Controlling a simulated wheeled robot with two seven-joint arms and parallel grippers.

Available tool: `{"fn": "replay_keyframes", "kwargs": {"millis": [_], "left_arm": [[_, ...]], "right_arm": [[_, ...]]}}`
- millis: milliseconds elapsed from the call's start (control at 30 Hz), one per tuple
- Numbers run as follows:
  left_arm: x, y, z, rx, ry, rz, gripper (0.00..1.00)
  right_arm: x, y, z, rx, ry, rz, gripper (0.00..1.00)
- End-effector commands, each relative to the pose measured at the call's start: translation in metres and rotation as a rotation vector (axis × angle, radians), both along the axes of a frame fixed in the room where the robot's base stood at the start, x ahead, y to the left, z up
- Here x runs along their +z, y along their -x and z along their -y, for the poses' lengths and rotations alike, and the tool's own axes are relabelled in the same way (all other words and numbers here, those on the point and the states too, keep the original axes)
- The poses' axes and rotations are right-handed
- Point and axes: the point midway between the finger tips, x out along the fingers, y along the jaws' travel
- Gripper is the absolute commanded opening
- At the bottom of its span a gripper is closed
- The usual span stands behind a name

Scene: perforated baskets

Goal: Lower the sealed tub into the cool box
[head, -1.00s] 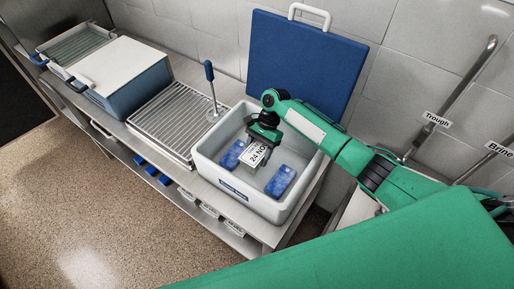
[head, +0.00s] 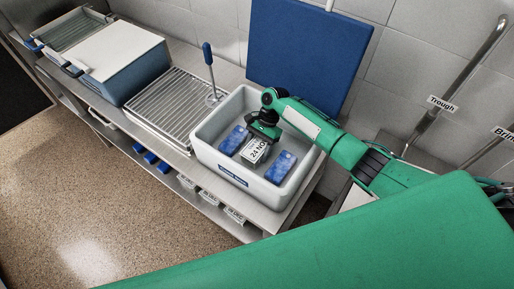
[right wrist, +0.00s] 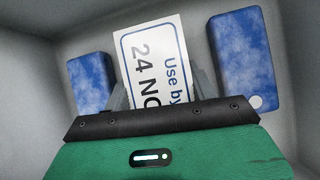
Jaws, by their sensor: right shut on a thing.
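The sealed tub (head: 256,150) shows mainly as a white label with "24 NO" on it; the right wrist view (right wrist: 150,65) also shows "Use by". My right gripper (head: 262,137) is shut on it and holds it inside the open white cool box (head: 262,196), between two blue ice packs. The tub's sides are mostly hidden by the label and the gripper (right wrist: 160,92). I cannot tell whether its underside touches the box floor. My left gripper is not in view.
One ice pack (head: 233,140) lies left of the tub, the other (head: 281,167) right of it. A wire rack (head: 170,105), a blue-handled tool (head: 208,65) and a blue-sided box (head: 130,77) stand left. A blue board (head: 300,50) leans on the wall behind.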

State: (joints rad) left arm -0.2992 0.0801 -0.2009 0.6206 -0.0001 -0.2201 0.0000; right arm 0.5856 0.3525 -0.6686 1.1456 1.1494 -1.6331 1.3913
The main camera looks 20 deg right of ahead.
Motion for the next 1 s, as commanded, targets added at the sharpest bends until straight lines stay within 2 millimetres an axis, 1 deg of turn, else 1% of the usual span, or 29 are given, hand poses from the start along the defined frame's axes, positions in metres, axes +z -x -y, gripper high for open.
{"fn": "replay_keyframes", "kwargs": {"millis": [167,200,267,300,333,533,600,633,1000], "left_arm": [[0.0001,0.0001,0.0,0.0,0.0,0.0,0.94],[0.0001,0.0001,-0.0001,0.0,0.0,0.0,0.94],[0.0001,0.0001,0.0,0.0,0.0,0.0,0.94],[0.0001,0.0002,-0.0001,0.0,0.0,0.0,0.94],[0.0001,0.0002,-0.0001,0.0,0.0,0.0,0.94],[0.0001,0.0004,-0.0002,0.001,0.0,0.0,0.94],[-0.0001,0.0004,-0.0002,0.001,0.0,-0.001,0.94],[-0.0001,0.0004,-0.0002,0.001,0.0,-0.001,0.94],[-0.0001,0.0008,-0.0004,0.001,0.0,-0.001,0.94]], "right_arm": [[0.0008,-0.0003,-0.0003,0.0,-0.001,0.001,0.25],[0.0008,-0.0003,-0.0003,0.0,-0.001,0.001,0.59],[0.0008,-0.0003,-0.0003,0.0,-0.001,0.001,0.71],[0.0007,-0.0004,-0.0003,0.0,-0.001,0.001,0.79],[0.0007,-0.0004,-0.0003,0.0,-0.001,0.001,0.83],[0.0004,-0.0001,-0.0002,0.001,0.0,0.0,0.83],[-0.0003,0.0002,0.0001,0.001,0.0,-0.001,0.97],[-0.0003,0.0002,0.0001,0.001,0.0,-0.001,0.97],[0.0001,0.0,0.0,0.0,0.0,0.0,0.97]]}}
